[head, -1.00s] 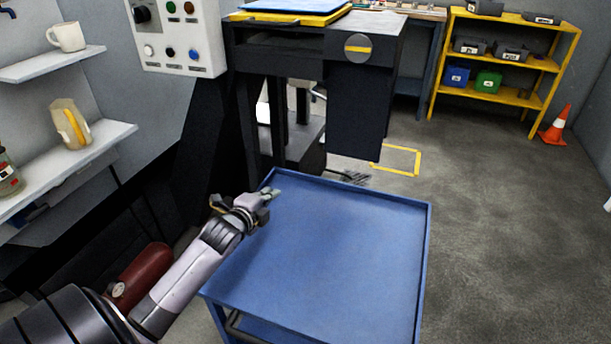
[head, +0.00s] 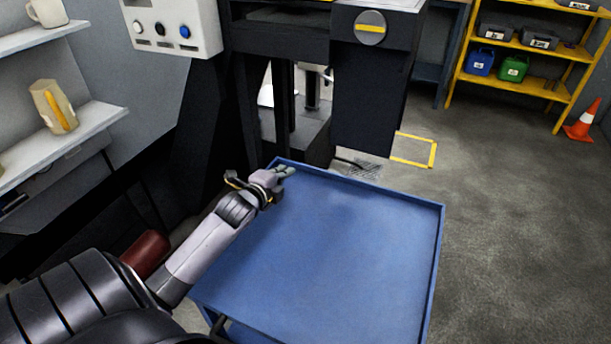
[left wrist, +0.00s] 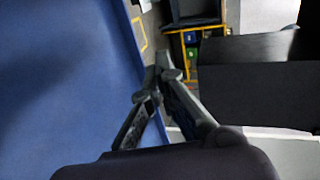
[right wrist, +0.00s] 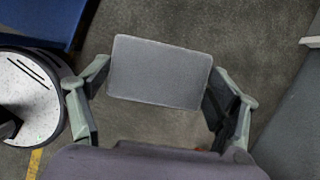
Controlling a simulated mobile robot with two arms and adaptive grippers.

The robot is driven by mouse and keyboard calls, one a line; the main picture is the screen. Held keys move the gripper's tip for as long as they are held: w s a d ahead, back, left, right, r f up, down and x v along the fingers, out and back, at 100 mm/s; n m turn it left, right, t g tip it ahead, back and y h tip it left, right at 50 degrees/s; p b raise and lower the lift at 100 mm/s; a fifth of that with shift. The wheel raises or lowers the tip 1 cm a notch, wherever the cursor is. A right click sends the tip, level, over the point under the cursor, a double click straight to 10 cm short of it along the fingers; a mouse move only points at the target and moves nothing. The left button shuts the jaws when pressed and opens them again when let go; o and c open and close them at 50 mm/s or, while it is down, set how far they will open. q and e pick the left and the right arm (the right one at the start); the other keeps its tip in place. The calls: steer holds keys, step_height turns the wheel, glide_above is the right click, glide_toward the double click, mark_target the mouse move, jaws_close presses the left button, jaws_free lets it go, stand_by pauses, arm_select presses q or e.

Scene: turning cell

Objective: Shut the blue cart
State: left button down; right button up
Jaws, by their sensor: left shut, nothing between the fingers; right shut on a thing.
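The blue cart (head: 330,250) stands in front of me in the head view, its flat top bare with a low rim. Part of its lower body and a dark bar show at the bottom left. My left gripper (head: 286,172) is shut and empty near the cart's far left corner; I cannot tell if it touches the rim. In the left wrist view my left gripper (left wrist: 163,72) has its tips together beside the blue top (left wrist: 60,80). My right gripper (right wrist: 160,90) is shut on a grey rectangular block (right wrist: 160,72); neither shows in the head view.
A dark machine (head: 375,100) stands just beyond the cart's far edge. Wall shelves (head: 70,140) with a jug (head: 52,107) are at left. A yellow rack (head: 530,75) and an orange cone (head: 582,122) stand at back right. The floor right of the cart is clear.

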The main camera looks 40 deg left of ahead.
arm_select(q)
steer(key=b, duration=0.7)
glide_toward(309, 169)
steer(key=b+x, duration=0.4)
steer(key=x, duration=0.1)
steer(key=shift+w+a+f, duration=0.15)
steer(key=shift+w+f, duration=0.05)
steer(key=shift+w, duration=0.05)
steer(key=shift+w+a, duration=0.1)
steer(key=shift+w, duration=0.4)
arm_select(e)
step_height(309, 169, down, 12)
arm_select(q)
steer(key=shift+w, duration=0.1)
arm_select(e)
steer(key=shift+w, duration=0.15)
